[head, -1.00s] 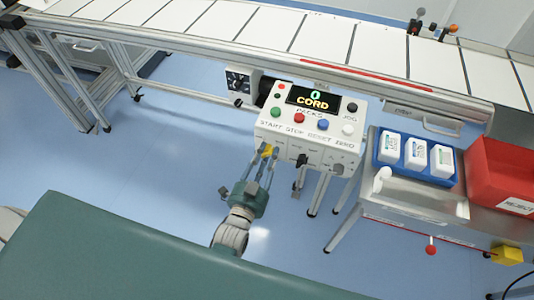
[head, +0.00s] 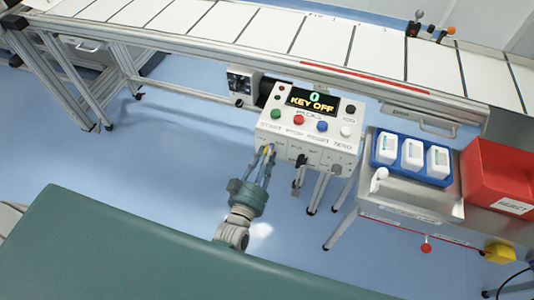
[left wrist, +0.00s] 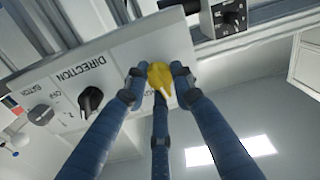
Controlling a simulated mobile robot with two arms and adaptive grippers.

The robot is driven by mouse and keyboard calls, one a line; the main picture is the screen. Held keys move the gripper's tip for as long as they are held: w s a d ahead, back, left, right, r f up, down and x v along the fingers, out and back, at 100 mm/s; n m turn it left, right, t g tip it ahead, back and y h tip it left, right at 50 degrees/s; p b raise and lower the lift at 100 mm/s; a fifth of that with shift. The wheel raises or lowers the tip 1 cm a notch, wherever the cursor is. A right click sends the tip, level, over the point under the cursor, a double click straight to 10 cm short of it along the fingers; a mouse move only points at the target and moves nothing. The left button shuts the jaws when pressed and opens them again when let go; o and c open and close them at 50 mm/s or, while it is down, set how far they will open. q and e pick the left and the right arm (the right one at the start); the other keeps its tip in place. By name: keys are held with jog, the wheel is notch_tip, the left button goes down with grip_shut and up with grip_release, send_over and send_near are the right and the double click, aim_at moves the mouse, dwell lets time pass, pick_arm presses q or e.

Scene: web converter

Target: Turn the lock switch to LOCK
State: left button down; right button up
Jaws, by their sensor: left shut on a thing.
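The yellow switch knob (left wrist: 160,76) sits on the front face of the white control box (head: 312,150). It shows with a pale pointer in the left wrist view, and its lettering is mostly hidden by my fingers. My left gripper (head: 267,158) reaches up to the box's lower left corner. Its blue fingers are shut around the yellow knob, which also shows as a small patch in the head view (head: 268,149). The box's display (head: 312,101) reads "0" and "KEY OFF". My right gripper is not in view.
A black knob (left wrist: 90,98) marked DIRECTION and a grey knob (left wrist: 40,115) are beside the yellow one. Coloured buttons sit on the box top. The conveyor (head: 260,35) runs behind. A blue tray (head: 383,159) of white packs and a red bin (head: 500,165) stand right.

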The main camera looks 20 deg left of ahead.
pick_arm(q)
jog(key=n, duration=0.6)
jog(key=shift+w+a+r+n, duration=0.2)
jog(key=shift+a+r+n, duration=0.05)
jog(key=shift+r+n, duration=0.15)
dwell(0.4)
jog(key=c, duration=1.5)
grip_release()
jog(key=shift+f, duration=0.3)
jog(key=s, duration=1.2)
jog(key=shift+a, duration=0.25)
